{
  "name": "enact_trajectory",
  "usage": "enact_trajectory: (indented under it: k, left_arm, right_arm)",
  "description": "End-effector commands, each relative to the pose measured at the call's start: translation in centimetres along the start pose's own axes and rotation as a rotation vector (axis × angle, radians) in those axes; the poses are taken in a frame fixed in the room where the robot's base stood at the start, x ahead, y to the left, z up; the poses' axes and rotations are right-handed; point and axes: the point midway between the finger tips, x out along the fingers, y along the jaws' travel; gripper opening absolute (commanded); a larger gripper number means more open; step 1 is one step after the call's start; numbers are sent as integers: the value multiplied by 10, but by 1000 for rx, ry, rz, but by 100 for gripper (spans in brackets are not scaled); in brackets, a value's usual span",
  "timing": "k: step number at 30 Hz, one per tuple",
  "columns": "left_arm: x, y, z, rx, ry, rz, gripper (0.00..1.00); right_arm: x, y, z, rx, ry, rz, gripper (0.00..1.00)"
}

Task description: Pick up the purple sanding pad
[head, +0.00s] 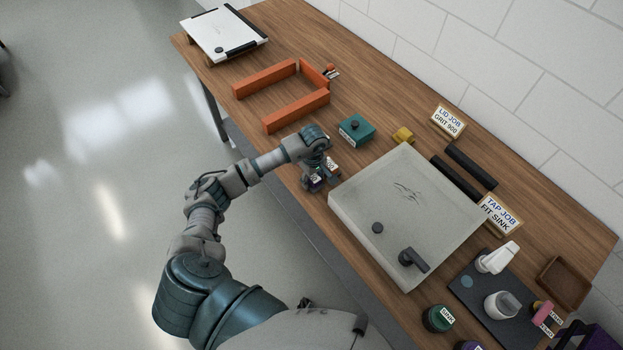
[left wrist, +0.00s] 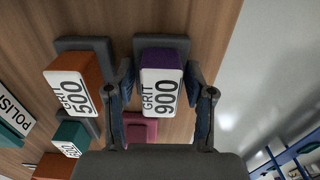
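The purple sanding pad (left wrist: 160,56) has a dark base and a white label reading GRIT 900. In the left wrist view it sits between the two fingers of my left gripper (left wrist: 160,85), one finger on each side. The fingers look spread, with narrow gaps beside the pad; contact is not clear. In the head view my left gripper (head: 318,178) is low at the table's front edge, and the purple pad (head: 316,181) is mostly hidden by it. My right gripper is not in view.
An orange GRIT 500 pad (left wrist: 80,75) stands beside the purple one, with a teal pad (left wrist: 70,133) and a pink pad (left wrist: 140,128) nearby. An orange frame (head: 297,112) and teal block (head: 356,129) lie beyond.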

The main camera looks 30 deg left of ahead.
Motion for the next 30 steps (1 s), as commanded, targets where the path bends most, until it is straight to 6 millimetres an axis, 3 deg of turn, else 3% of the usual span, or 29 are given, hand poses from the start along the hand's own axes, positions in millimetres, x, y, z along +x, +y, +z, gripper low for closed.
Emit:
enact_trajectory:
  k: [10, 22, 30]
  left_arm:
    - [-6, 0, -3, -1, 0, 4, 19]
    - [-82, 0, -3, 0, 0, 4, 19]
    - [-101, -1, -2, -1, 0, 0, 19]
  right_arm:
    - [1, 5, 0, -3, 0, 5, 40]
    - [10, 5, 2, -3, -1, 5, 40]
    - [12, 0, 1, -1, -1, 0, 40]
